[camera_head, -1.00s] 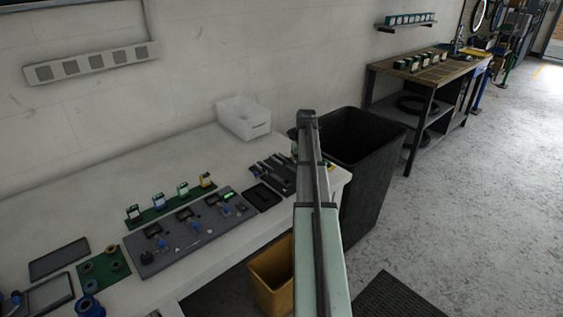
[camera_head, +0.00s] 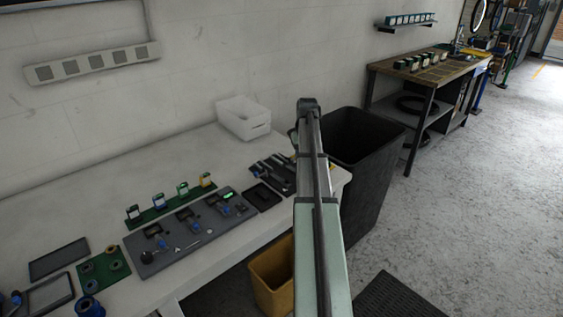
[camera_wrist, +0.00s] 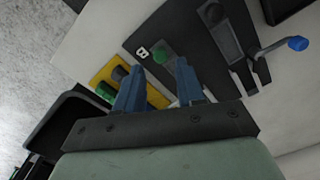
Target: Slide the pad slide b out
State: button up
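In the wrist view, a dark panel (camera_wrist: 196,50) carries a white label marked "B" (camera_wrist: 142,52), which I take to belong to pad slide b. A round green button or pad (camera_wrist: 160,56) sits beside the label, partly near the fingers. My gripper (camera_wrist: 157,76) has two blue fingers spread apart with a gap between them, pointing at the panel near the "B". I see nothing clearly held. Whether the fingertips touch the panel is unclear. In the head view, the dark panel (camera_head: 272,172) shows at the bench's right end; my arm hides the gripper.
In the wrist view, a yellow block (camera_wrist: 112,73) with dark and green parts lies left of the fingers, and a blue-ended lever (camera_wrist: 297,43) sticks out at right. In the head view, a black bin (camera_head: 372,150) and a yellow bin (camera_head: 268,280) stand by the bench (camera_head: 100,185).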

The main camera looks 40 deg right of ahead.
jog(key=shift+r, duration=1.65)
